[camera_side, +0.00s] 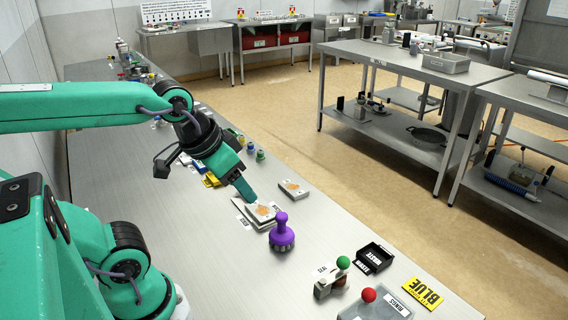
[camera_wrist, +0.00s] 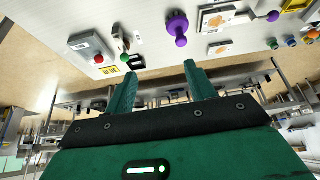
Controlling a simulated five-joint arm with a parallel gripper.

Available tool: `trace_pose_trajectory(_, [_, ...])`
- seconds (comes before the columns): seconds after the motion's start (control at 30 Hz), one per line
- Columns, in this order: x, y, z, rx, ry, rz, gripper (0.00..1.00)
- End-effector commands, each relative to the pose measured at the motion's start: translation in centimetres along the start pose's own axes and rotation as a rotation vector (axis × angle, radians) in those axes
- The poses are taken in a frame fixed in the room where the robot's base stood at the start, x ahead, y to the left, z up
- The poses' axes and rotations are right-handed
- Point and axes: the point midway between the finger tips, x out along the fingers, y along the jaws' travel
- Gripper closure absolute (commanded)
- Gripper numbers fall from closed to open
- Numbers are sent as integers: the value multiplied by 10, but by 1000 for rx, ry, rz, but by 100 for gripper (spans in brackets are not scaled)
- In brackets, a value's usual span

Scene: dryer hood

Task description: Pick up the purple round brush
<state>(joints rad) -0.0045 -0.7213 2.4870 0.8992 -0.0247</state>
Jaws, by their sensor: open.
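The purple round brush (camera_side: 282,236) stands upright on the steel bench, its wide ribbed base down and its knob handle up. It also shows in the wrist view (camera_wrist: 177,24), near the top edge, beyond my fingertips. My gripper (camera_side: 247,196) is open and empty, above the bench and up and left of the brush in the side view. In the wrist view its two green fingers (camera_wrist: 160,69) are spread apart with nothing between them. The brush is apart from both fingers.
White pads with orange patches (camera_side: 262,212) lie beside the brush. A box with a green knob (camera_side: 331,280), a red-knobbed box (camera_side: 374,303), a black tray (camera_side: 375,256) and a yellow BLUE sign (camera_side: 423,293) stand nearer the camera. Bare bench lies left of the brush.

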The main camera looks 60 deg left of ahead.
Motion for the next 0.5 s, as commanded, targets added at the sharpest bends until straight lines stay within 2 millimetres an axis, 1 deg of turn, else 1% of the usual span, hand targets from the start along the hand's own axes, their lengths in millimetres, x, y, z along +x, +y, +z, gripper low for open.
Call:
trace_pose_trajectory(0.27, [19, -6, -18, -146, -82, -17, 45])
trace_pose_trajectory(0.5, [48, -14, -37, -328, -175, -49, 45])
